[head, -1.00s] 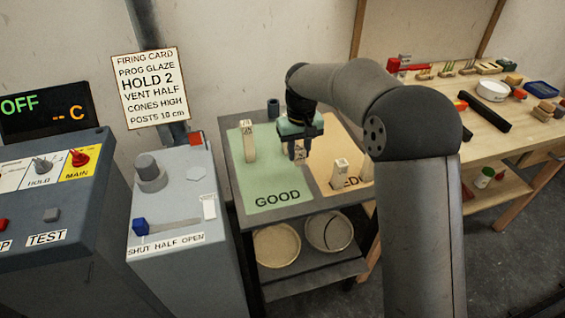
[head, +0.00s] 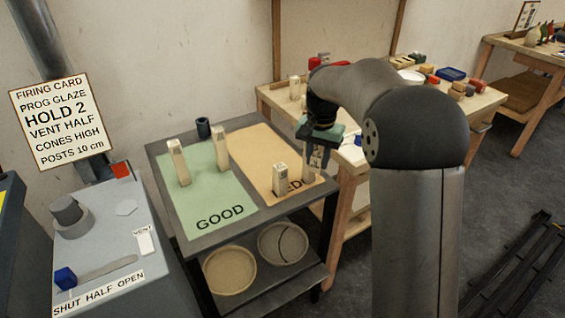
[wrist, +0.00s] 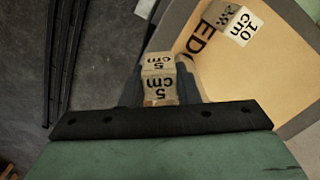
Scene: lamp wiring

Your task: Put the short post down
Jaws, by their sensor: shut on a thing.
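My gripper (head: 316,168) is shut on a short post (wrist: 158,82) marked "5 cm", at the front right edge of the cart. In the head view my fingers hide most of this post, and whether its foot touches the surface cannot be told. A post marked "10 cm" (wrist: 240,25) stands close by on the tan mat (head: 262,150); it also shows in the head view (head: 279,180). Two pale posts, one at the left (head: 178,162) and one at the right (head: 220,148), stand upright on the green mat (head: 208,192) marked "GOOD". The tan mat's word is partly hidden.
A dark cup (head: 203,127) stands at the cart's back edge. Two round dishes, one tan (head: 229,270) and one greyer (head: 283,243), lie on the shelf below. A wooden bench (head: 345,185) stands behind my gripper. The green mat's front is clear.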

